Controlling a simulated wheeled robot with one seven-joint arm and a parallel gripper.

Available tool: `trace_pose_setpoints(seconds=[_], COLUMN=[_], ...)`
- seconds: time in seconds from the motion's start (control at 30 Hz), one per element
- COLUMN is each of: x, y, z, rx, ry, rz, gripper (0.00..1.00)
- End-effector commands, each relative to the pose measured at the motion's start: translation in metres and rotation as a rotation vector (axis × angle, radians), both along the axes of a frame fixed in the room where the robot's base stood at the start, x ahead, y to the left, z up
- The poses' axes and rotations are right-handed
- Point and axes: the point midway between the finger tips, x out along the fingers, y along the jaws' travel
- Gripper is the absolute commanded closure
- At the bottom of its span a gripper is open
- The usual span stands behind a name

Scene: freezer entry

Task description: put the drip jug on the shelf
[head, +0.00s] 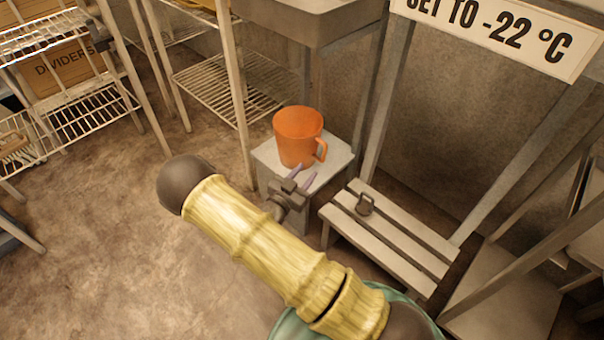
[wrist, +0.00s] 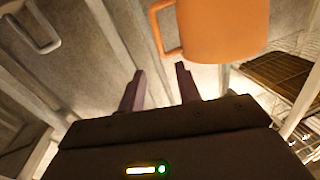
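The drip jug looks to be the orange jug (head: 298,137) with a handle on its right side, standing upright on a small grey stand (head: 266,165) in the head view. It also shows at the top of the wrist view (wrist: 225,32), its handle on the left there. My gripper (head: 301,175) is in front of the jug, near its handle, with its two purple fingers apart and nothing between them. In the wrist view the open fingers (wrist: 160,82) point toward the jug's handle side. The shelf is likely one of the wire racks (head: 215,92) at the left.
A grey metal basin or counter (head: 315,22) overhangs behind the jug. A second wire rack (head: 85,118) holds a "DIVIDERS" box (head: 68,75). The floor at left is clear.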

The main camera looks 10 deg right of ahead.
Motion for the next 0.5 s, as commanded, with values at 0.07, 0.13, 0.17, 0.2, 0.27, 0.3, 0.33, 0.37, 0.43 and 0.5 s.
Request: trace_pose_setpoints(seconds=[0.07,0.13,0.17,0.2,0.27,0.3,0.33,0.37,0.43,0.5], x=[0.000,0.000,0.001,0.002,0.004,0.006,0.008,0.010,0.013,0.015], y=[0.000,0.000,0.000,-0.001,-0.003,-0.005,-0.006,-0.008,-0.009,-0.011], z=[0.000,0.000,0.000,0.001,0.001,0.001,0.001,0.001,0.001,0.003], rx=[0.000,0.002,0.006,0.014,0.041,0.066,0.090,0.118,0.194,0.275], ry=[0.000,0.001,0.005,0.013,0.039,0.064,0.089,0.115,0.192,0.278], rz=[0.000,0.000,0.000,0.001,0.000,0.002,0.005,0.009,0.027,0.053], gripper=[0.66,0.66,0.66,0.66,0.66,0.66,0.66,0.66,0.66,0.66])
